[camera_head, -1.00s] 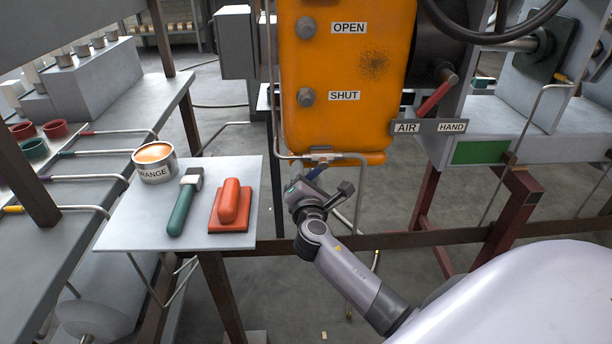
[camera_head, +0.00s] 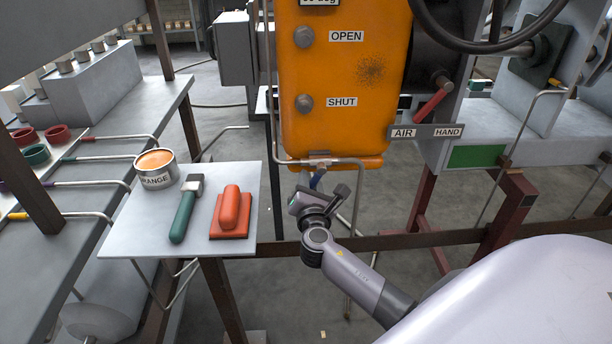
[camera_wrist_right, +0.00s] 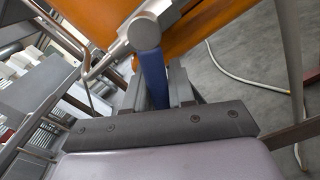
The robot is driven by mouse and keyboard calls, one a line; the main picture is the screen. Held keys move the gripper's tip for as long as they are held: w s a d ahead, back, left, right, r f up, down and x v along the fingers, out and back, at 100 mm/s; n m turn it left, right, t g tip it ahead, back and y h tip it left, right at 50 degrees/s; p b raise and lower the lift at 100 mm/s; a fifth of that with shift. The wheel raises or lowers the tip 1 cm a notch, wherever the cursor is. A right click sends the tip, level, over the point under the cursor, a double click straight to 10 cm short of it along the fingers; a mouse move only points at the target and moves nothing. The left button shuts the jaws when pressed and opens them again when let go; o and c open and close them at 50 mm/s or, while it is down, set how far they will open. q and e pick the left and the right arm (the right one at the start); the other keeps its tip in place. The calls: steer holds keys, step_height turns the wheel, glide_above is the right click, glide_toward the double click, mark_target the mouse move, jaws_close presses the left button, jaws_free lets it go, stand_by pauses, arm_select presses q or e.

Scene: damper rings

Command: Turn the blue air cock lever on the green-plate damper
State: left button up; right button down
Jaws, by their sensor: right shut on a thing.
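The blue air cock lever (camera_head: 317,179) hangs from a small valve on the pipe under the orange damper drive box (camera_head: 345,80). The green plate (camera_head: 477,156) is on the grey damper base to the right of the box. My right gripper (camera_head: 318,194) is just below the valve, shut on the blue lever. In the right wrist view the lever (camera_wrist_right: 154,78) runs down between the two fingers of the right gripper (camera_wrist_right: 157,90), below the round valve body (camera_wrist_right: 142,32). The fingers hide the lever's lower end. My left gripper is not in view.
A red lever (camera_head: 433,100) stands above the AIR/HAND plate (camera_head: 427,132). A thin pipe (camera_head: 360,180) bends down right of my gripper. At left, a small table (camera_head: 125,235) bears an orange tin (camera_head: 155,170), a green-handled tool (camera_head: 184,215) and a red float (camera_head: 230,215).

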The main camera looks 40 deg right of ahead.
arm_select(q)
steer(key=p, duration=0.1)
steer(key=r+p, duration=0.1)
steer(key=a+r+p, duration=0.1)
steer(key=p, duration=0.1)
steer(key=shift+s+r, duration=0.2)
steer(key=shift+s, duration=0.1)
arm_select(e)
steer(key=n, duration=0.2)
steer(key=s+d+n, duration=0.1)
steer(key=n, duration=0.1)
steer(key=d+n, duration=0.1)
steer(key=shift+s+d+f+n, duration=0.1)
steer(key=shift+s+f+n, duration=0.1)
steer(key=shift+f+n, duration=0.2)
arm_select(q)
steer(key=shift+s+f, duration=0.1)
arm_select(e)
steer(key=c, duration=1)
jaws_free()
steer(key=shift+c, duration=0.2)
arm_select(q)
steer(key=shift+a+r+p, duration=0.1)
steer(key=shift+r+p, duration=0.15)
steer(key=shift+p, duration=0.05)
arm_select(e)
steer(key=v, duration=0.7)
